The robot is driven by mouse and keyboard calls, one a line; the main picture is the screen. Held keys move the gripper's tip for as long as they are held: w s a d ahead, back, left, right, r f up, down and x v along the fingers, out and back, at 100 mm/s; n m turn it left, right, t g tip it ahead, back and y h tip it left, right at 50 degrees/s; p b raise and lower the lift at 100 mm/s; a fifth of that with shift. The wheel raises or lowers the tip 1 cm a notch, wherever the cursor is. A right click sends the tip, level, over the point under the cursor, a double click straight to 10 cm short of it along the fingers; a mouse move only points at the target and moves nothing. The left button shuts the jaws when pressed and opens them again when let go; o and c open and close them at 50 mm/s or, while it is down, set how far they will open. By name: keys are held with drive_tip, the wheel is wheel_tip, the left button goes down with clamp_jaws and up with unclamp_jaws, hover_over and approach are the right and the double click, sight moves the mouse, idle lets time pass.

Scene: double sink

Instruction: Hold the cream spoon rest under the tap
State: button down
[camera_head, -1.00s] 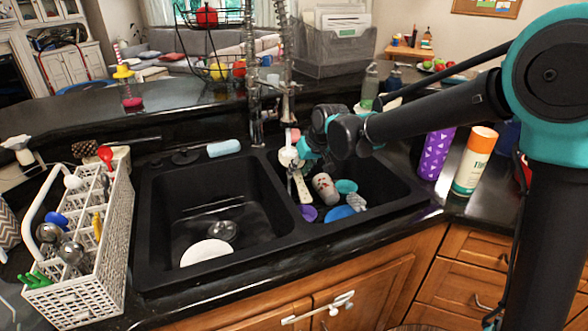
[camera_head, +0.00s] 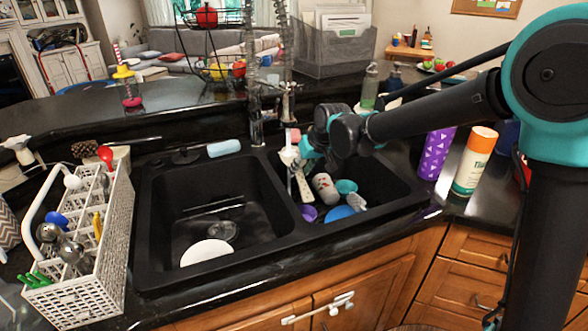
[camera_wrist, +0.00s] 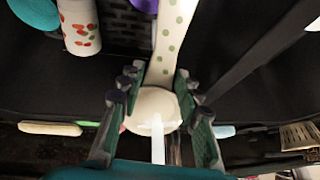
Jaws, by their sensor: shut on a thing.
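The cream spoon rest (camera_wrist: 150,106) has a round bowl and a long handle with green dots (camera_wrist: 172,40). My gripper (camera_wrist: 152,100) is shut on it, with a finger on each side of the bowl. In the head view the spoon rest (camera_head: 289,156) is over the right basin with its handle hanging down, next to my gripper (camera_head: 301,150). The tall coiled tap (camera_head: 287,100) rises just behind and above it. A bright white strip (camera_wrist: 158,142) meets the bowl in the wrist view and looks like running water.
The right basin holds a patterned cup (camera_head: 325,188), a teal bowl (camera_head: 346,187), a blue dish (camera_head: 338,213) and a purple cup (camera_head: 308,213). A white plate (camera_head: 206,252) lies in the left basin. A white rack (camera_head: 85,245) stands at left, bottles (camera_head: 474,160) at right.

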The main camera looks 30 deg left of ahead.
drive_tip(key=s+d, duration=0.3)
drive_tip(key=d, duration=0.4)
drive_tip(key=shift+d, duration=0.2)
idle(0.4)
idle(1.2)
drive_tip(key=s+d+r, duration=0.2)
drive_tip(key=d+r, duration=0.2)
drive_tip(key=shift+d, duration=0.35)
drive_tip(key=shift+r, duration=0.1)
idle(0.3)
